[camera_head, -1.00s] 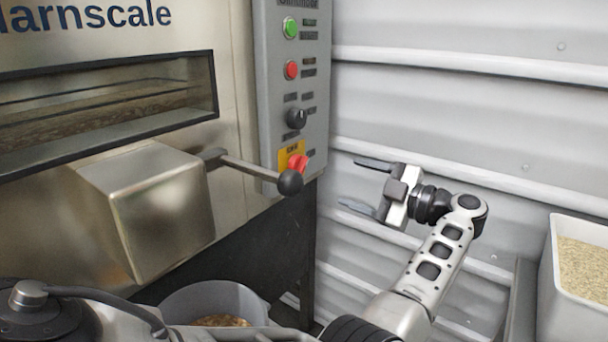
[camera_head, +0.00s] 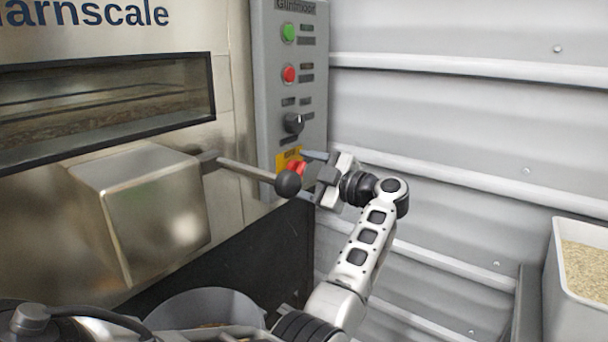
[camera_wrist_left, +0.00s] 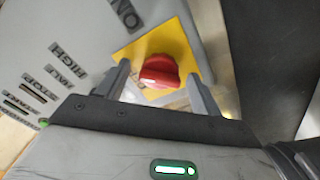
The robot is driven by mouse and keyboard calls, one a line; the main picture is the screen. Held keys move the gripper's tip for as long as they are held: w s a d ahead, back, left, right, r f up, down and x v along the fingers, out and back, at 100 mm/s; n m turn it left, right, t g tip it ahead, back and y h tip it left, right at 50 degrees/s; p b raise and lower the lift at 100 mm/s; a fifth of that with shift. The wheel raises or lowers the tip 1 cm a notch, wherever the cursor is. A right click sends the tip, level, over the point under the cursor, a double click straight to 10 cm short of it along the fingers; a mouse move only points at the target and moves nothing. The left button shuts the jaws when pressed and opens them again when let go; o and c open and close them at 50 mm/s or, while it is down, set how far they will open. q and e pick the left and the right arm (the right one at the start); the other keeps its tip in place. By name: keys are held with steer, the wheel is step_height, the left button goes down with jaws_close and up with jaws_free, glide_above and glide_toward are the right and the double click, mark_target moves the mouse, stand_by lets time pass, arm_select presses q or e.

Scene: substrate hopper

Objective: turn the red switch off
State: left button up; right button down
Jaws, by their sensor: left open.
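The red switch (camera_head: 296,167) is a rotary knob on a yellow plate (camera_head: 283,158), low on the grey control panel (camera_head: 268,100). In the left wrist view the red knob (camera_wrist_left: 160,71) sits between the two fingers, with a small visible gap to each. My left gripper (camera_head: 307,170) is open at the switch, its fingers pointing at the panel and straddling the knob. In the head view the lever's black ball partly hides the knob and the lower finger. My right gripper is not in view.
A metal lever with a black ball (camera_head: 288,183) sticks out just in front of the switch. A green button (camera_head: 288,33), a red button (camera_head: 289,74) and a black dial (camera_head: 293,123) are above. A grey bucket (camera_head: 210,303) stands below; a white bin (camera_head: 562,270) is at right.

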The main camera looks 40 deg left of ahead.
arm_select(q)
steer(key=c, duration=1)
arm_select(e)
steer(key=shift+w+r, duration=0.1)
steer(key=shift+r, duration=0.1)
arm_select(q)
steer(key=shift+n, duration=0.3)
steer(key=shift+d+n, duration=0.1)
steer(key=shift+n, duration=0.8)
steer(key=n, duration=0.3)
steer(key=shift+f, duration=0.1)
steer(key=shift+n+b, duration=0.4)
steer(key=shift+n, duration=1.1)
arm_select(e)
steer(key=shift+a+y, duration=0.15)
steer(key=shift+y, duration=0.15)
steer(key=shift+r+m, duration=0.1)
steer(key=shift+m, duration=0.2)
